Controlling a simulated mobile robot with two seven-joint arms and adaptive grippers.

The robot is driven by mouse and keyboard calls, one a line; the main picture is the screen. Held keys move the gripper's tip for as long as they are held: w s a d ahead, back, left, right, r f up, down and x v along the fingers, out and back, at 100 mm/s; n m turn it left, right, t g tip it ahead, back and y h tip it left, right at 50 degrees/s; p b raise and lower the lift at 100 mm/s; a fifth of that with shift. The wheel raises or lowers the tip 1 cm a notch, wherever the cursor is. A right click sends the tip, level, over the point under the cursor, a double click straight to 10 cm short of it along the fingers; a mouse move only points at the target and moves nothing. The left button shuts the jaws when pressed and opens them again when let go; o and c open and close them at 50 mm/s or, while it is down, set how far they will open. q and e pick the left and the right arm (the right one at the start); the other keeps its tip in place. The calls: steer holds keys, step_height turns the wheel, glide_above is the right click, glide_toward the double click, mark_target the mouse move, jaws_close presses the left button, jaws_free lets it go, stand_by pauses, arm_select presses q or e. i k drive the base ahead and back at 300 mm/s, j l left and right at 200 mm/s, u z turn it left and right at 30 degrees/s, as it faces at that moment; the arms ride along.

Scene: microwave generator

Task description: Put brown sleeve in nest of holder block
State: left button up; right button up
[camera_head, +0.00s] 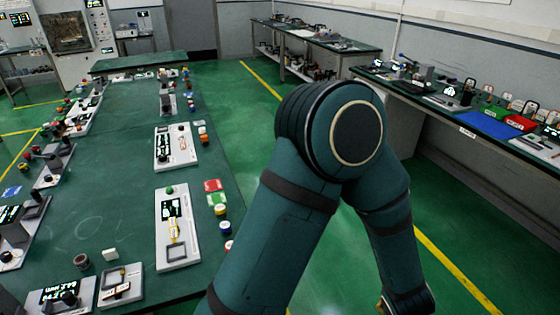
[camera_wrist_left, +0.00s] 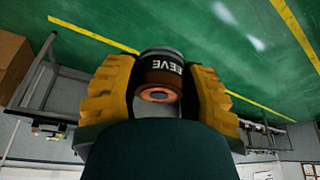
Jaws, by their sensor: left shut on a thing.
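In the left wrist view my left gripper (camera_wrist_left: 158,82) is shut on the brown sleeve (camera_wrist_left: 160,76). The sleeve is a short cylinder with a dark label reading "EEVE", a grey end and a copper-coloured ring with a dark hole facing the camera. Yellow ridged fingers press on its two sides. Green floor shows behind it, away from any table top. I cannot pick out the holder block for certain; grey blocks with square frames stand on the green table, one at the front (camera_head: 121,286) in the head view. My right gripper is not in view.
A large teal arm of mine fills the middle of the head view. The green table (camera_head: 110,205) at left carries panels, buttons and a small brown cup-like piece (camera_head: 82,261). A bench (camera_head: 440,98) with devices runs along the right wall. Open floor (camera_head: 470,235) lies between.

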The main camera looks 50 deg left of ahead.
mark_target(114, 279)
steer(key=i+l+z, duration=0.1)
steer(key=i, duration=0.45)
steer(key=i+l+z, duration=0.15)
steer(key=i, duration=0.4)
steer(key=i+u, duration=0.5)
steer(key=i+l+u, duration=0.15)
steer(key=i+u, duration=0.2)
steer(key=u, duration=0.15)
steer(key=i+j+u, duration=0.1)
steer(key=i+u, duration=0.35)
steer(key=u, duration=0.3)
steer(key=i+u, duration=0.35)
steer(key=i+j+u, duration=0.1)
steer(key=i+u, duration=0.8)
steer(key=i+j+u, duration=0.15)
steer(key=i+u, duration=0.65)
steer(key=i, duration=0.6)
